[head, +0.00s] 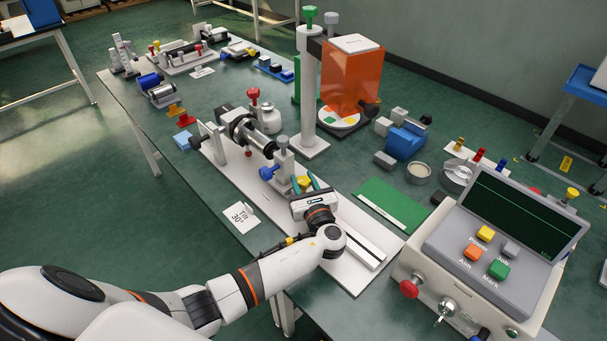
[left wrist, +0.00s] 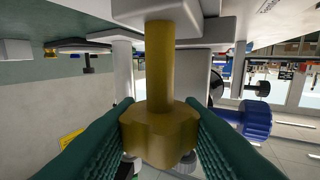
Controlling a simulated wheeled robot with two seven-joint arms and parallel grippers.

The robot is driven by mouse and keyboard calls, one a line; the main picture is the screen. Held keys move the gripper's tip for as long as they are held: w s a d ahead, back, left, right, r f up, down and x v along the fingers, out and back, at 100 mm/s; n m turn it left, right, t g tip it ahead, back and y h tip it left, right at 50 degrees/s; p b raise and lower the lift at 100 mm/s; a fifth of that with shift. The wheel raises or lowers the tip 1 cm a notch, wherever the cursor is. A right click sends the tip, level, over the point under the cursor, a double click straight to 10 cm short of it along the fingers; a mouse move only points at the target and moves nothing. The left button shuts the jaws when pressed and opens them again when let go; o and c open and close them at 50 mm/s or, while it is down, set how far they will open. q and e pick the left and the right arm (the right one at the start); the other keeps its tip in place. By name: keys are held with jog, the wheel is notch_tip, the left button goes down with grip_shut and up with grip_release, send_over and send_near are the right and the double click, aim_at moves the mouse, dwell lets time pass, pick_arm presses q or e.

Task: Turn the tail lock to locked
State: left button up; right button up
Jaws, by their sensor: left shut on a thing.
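A grey tailstock (head: 284,166) stands on the long white bed plate (head: 340,225) in the middle of the table. Low on it is a yellow knob (head: 304,182), which I take for the tail lock. In the left wrist view the gold-yellow knob (left wrist: 160,135) has a many-sided head on a round stem that runs up to a pale block. My left gripper (head: 307,187) is shut on the knob head, one green finger on each side. I see no mark that tells the lock's setting. My right gripper is not in view.
A blue knob (head: 268,173) sits on the tailstock close by my left gripper, and it also shows in the left wrist view (left wrist: 257,120). A card reading "TIX 30°" (head: 241,217) lies left of the bed. A green mat (head: 392,203) and a control console (head: 490,250) are to the right.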

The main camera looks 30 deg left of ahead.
pick_arm(q)
jog(key=shift+s+a+r+m+t+h+p, duration=0.1)
jog(key=shift+r+m+t+h+p, duration=0.15)
jog(key=shift+m+t+h+p, duration=0.25)
jog(key=m+t+h, duration=0.1)
jog(key=h, duration=0.1)
jog(key=shift+f+m+t+h+p, duration=0.15)
jog(key=shift+m+t+h+p, duration=0.15)
jog(key=shift+m, duration=0.1)
jog(key=shift+f+m+t+h, duration=0.15)
jog(key=shift+m+t+h, duration=0.45)
jog(key=shift+m+h, duration=0.45)
jog(key=shift+m+t+h, duration=0.3)
jog(key=shift+m+h, duration=0.05)
jog(key=shift+h, duration=0.6)
jog(key=shift+f+m+t+h+b, duration=0.15)
jog(key=shift+m+t+h+b, duration=0.15)
jog(key=shift+m+h+b, duration=1.2)
jog(key=shift+h+b, duration=0.3)
jog(key=shift+h, duration=0.5)
jog(key=shift+m+h+b, duration=1)
jog(key=shift+h+b, duration=0.3)
jog(key=shift+h, duration=0.3)
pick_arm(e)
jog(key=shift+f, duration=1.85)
pick_arm(q)
jog(key=shift+r, duration=0.2)
